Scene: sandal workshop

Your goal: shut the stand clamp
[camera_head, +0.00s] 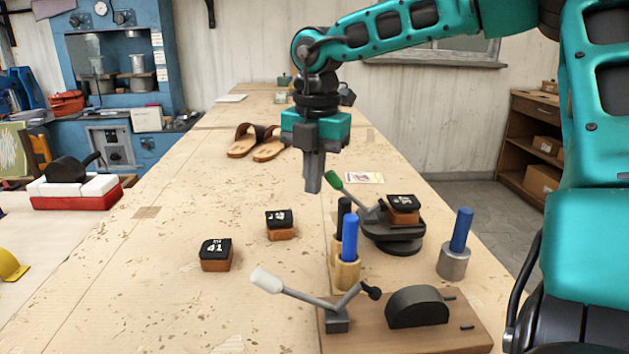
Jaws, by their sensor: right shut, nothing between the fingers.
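A dark stand (398,240) with a round foot stands on the workbench, right of centre. A black-topped brown block (403,209) sits on it. A lever with a green handle (349,192) rises from the stand, tilted up to the left. Nearer, a wooden board (450,340) carries a second lever with a white grip (268,280) and a dark half-round piece (417,306). I cannot tell whether either lever clamp is fully open. My right gripper (313,188) points down, shut and empty, just left of the green handle and apparently apart from it. My left gripper is out of view.
Blue-topped tools (349,238) and (461,230) stand in holders near the stand. Two black-topped blocks (280,225) and (215,255) lie left of it. Sandals (257,142) lie farther back. The left middle of the bench is clear.

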